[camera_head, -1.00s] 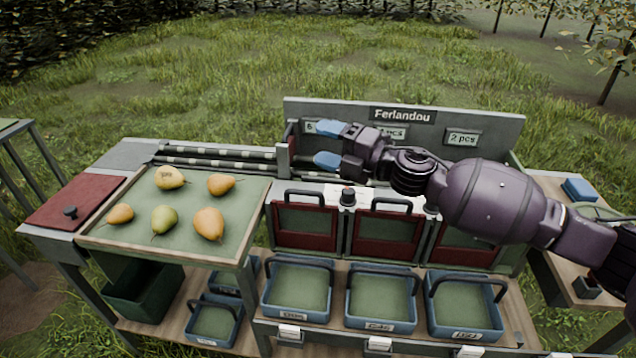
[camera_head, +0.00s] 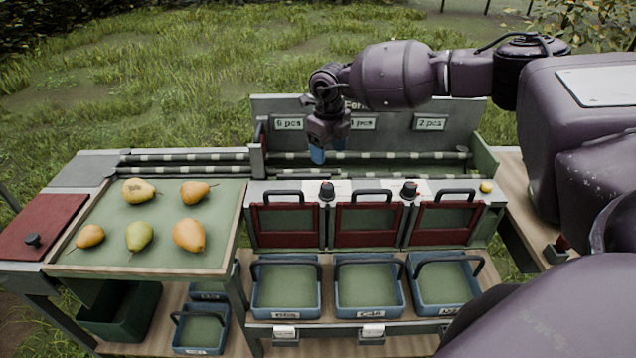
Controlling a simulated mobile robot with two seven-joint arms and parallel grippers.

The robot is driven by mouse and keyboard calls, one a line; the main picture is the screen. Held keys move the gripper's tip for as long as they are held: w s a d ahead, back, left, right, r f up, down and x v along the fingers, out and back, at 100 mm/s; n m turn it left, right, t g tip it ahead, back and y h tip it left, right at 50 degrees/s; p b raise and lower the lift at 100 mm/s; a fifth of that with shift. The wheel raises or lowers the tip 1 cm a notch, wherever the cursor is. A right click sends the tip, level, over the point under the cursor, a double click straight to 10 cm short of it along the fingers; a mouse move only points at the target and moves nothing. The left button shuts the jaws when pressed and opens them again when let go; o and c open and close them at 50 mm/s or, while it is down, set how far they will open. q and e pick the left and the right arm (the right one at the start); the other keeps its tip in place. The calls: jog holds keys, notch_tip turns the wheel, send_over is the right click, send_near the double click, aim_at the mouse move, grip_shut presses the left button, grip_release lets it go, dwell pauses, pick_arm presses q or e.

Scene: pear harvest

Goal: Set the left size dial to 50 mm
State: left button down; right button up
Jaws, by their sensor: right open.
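The left size dial (camera_head: 327,190) is a dark knob with a pale and red marking area around it, on the ledge between the left and middle red gates. Its setting is too small to read. A second, similar dial (camera_head: 409,189) sits to its right. My right gripper (camera_head: 325,153) points down above and behind the left dial, apart from it. It is open and empty, its blue fingertips seen nearly edge-on. My left gripper is not in view.
A tray (camera_head: 160,262) with several pears stands at the left, beside a roller lane. Three blue crates (camera_head: 290,311) sit below the gates. A back panel (camera_head: 473,113) with count labels rises behind my right gripper. A yellow button (camera_head: 486,187) is at the ledge's right end.

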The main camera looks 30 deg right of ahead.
aim_at(327, 185)
notch_tip(327, 185, down, 11)
jog(key=shift+r, duration=0.1)
dwell(0.5)
jog(key=c, duration=0.9)
